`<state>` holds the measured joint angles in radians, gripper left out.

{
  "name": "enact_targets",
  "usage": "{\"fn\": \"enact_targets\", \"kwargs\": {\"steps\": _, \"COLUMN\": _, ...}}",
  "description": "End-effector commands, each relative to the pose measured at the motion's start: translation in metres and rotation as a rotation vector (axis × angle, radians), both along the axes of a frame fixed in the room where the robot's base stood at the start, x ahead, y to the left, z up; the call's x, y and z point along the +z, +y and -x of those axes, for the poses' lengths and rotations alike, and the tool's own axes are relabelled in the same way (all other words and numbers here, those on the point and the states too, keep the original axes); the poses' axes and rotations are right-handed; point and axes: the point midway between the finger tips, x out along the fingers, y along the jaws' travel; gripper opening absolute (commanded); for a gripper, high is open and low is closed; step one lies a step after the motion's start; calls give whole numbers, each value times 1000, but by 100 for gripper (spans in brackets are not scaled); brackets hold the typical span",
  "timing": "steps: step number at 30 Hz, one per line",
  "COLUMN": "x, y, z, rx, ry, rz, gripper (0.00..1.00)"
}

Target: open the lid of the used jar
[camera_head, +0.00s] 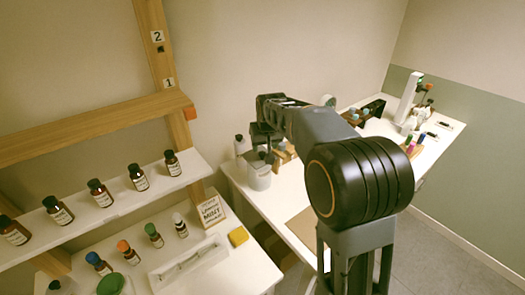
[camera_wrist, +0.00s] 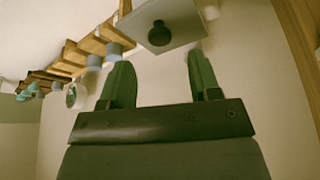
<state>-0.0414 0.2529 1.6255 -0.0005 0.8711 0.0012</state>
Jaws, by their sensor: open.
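A white jar (camera_head: 258,178) with a greyish top stands at the near left corner of the right-hand table in the head view. I cannot read a label on it. My gripper (camera_head: 265,138) is just above this jar, and my arm partly hides the area behind. In the wrist view, my gripper (camera_wrist: 160,58) is open, with nothing between its two fingers. Beyond the fingertips is a pale square plate with a dark round knob (camera_wrist: 159,34), which looks like a lid, apart from the fingers. The jar's body is not clear in that view.
A white bottle (camera_head: 240,146) stands close behind the jar. Wooden blocks (camera_head: 283,152) are to its right. At left, a shelf (camera_head: 108,207) holds several dark bottles. The right table's front is mostly clear.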

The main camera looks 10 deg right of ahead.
Motion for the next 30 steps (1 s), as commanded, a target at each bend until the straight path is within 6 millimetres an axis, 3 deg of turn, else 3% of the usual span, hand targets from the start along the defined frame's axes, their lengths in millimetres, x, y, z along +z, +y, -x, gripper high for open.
{"fn": "enact_targets", "kwargs": {"steps": 10, "x": -39, "y": 0, "z": -17, "rx": 0, "ry": 1, "rz": 0, "gripper": 57}}
{"fn": "enact_targets", "kwargs": {"steps": 23, "x": -47, "y": 0, "z": -19, "rx": -1, "ry": -1, "rz": 0, "gripper": 57}}
{"fn": "enact_targets", "kwargs": {"steps": 30, "x": -47, "y": 0, "z": -19, "rx": 0, "ry": -1, "rz": 0, "gripper": 37}}
